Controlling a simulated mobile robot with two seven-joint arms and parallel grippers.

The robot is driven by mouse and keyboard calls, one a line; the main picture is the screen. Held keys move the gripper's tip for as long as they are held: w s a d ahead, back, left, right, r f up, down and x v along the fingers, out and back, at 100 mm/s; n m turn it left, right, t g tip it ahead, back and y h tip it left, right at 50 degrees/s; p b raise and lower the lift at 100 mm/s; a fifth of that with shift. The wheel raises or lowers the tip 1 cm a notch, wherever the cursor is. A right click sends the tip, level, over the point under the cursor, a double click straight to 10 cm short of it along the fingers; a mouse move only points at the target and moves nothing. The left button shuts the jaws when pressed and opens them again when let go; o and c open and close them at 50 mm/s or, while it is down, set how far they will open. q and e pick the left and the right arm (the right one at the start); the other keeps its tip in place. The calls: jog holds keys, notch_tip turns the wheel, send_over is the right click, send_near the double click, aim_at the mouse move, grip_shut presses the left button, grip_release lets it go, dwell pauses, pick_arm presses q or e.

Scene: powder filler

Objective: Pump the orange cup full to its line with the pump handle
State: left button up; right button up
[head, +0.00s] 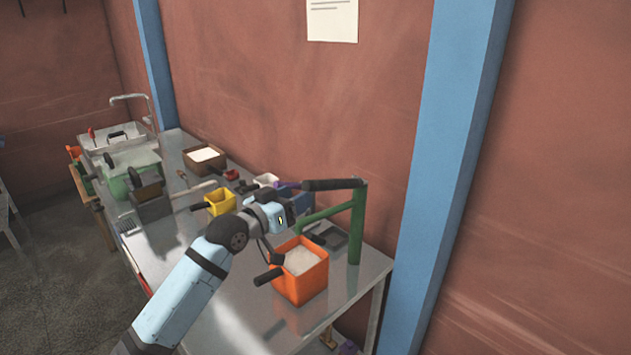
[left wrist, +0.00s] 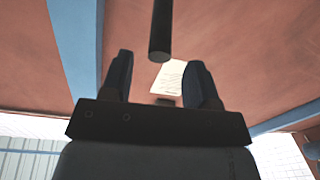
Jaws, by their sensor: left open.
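The orange cup (head: 312,284) stands on the metal table near its right end, with white powder (head: 300,262) inside and a dark handle sticking out to the left. No fill line can be made out. Behind it stands the green pump frame (head: 356,228) with a black pump handle (head: 335,184) pointing left. My left gripper (head: 284,214) is left of the pump, below the handle's free end; its fingers are hard to make out there. In the left wrist view the fingers (left wrist: 163,85) are apart and empty, with a dark bar (left wrist: 160,30), apparently the pump handle, just beyond them.
A yellow cup (head: 220,201), a white cup (head: 265,180) and a brown box of white powder (head: 205,155) stand further back along the table. A grey box (head: 150,203) is at its left. A blue post (head: 445,170) rises behind the right end.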

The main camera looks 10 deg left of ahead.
aim_at(315, 186)
pick_arm(q)
jog(key=p+x, duration=0.1)
jog(key=x, duration=0.5)
jog(key=shift+w+r, duration=0.1)
jog(key=shift+w+d, duration=0.3)
jog(key=shift+w, duration=0.25)
pick_arm(e)
jog(key=shift+w+r+m, duration=0.15)
jog(key=shift+r+m, duration=0.15)
jog(key=shift+r, duration=0.4)
